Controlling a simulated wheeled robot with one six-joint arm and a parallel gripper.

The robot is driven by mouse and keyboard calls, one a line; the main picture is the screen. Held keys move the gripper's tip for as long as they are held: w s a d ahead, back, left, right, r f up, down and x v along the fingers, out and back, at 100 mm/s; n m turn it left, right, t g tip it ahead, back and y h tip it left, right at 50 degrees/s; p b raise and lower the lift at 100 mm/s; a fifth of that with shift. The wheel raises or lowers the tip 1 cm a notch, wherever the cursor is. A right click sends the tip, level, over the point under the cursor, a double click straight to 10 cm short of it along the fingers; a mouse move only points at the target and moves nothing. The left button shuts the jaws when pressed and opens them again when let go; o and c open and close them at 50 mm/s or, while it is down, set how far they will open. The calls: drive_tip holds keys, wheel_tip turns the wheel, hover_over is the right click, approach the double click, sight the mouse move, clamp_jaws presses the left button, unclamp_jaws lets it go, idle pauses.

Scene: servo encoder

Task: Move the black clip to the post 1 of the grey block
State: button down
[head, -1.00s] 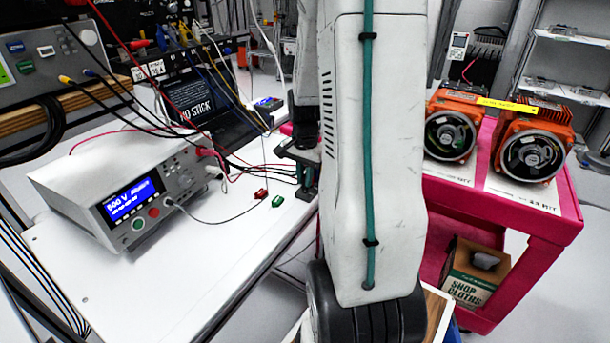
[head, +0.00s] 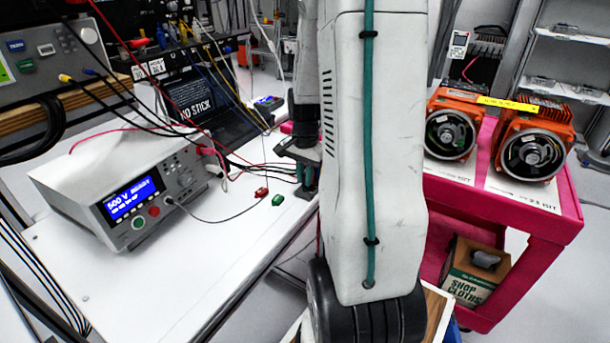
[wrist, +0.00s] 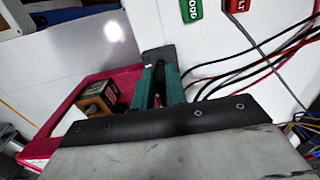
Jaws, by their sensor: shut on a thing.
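My gripper (wrist: 160,76) has green fingers and is shut on a dark piece between them, which I take to be the black clip; its shape is mostly hidden by the fingers. In the head view my gripper (head: 308,182) is low over the right edge of the white table, partly behind my arm. A dark grey piece (wrist: 157,53) shows just beyond the fingertips in the wrist view. It may be the grey block, but I cannot make out its posts or whether the clip touches it.
Black leads (wrist: 245,66) run close to the right of the fingers. A red tag (head: 262,192) and a green tag (head: 278,200) lie on the table (head: 190,265). A white meter (head: 130,190) stands at left. The pink cart (head: 500,250) with orange motors is at right.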

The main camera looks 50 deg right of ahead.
drive_tip(key=shift+f, duration=0.15)
idle(0.3)
drive_tip(key=c, duration=1.3)
unclamp_jaws()
drive_tip(key=shift+c, duration=0.2)
drive_tip(key=shift+r, duration=3.5)
